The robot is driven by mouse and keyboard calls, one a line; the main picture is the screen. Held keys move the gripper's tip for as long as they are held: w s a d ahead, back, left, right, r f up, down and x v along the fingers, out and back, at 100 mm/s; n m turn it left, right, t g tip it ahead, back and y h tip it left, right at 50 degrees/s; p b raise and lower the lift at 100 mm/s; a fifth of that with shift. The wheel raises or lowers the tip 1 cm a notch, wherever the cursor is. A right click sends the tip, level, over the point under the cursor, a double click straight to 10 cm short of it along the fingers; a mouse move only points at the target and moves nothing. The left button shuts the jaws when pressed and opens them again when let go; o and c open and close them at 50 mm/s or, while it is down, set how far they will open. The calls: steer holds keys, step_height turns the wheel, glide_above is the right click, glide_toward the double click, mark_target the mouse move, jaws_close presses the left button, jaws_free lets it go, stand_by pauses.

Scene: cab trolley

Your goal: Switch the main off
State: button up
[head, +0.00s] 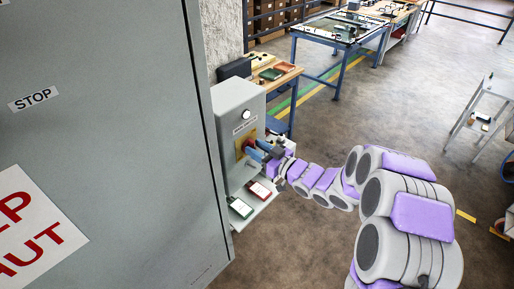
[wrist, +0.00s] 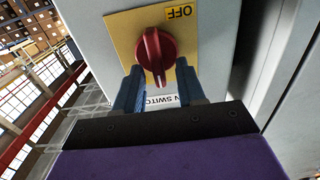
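The main switch is a red rotary knob (wrist: 153,52) on a yellow plate (wrist: 122,38), with an OFF label (wrist: 179,12) at the plate's upper right in the wrist view. The knob's longer end points down in that view, toward my gripper. My gripper (wrist: 159,75) has its two blue fingers apart, one on each side of the knob's lower end. Gaps show on both sides; whether a finger touches the knob is unclear. In the head view, my gripper (head: 259,151) is in front of the yellow plate (head: 240,147) on a grey box (head: 233,168) and partly hides the knob.
A white lamp (head: 246,115) sits above the switch label. A shelf (head: 245,222) below holds a green-edged device (head: 240,207) and a red-edged one (head: 260,190). A large grey cabinet (head: 120,130) fills the left. Workbenches stand behind; open floor (head: 420,100) lies right.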

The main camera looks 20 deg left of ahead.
steer(key=shift+a, duration=0.3)
steer(key=shift+w+d, duration=0.1)
steer(key=shift+d, duration=0.25)
steer(key=shift+d+r, duration=0.1)
steer(key=shift+d, duration=0.1)
steer(key=shift+c, duration=1.3)
steer(key=shift+a, duration=0.2)
jaws_close()
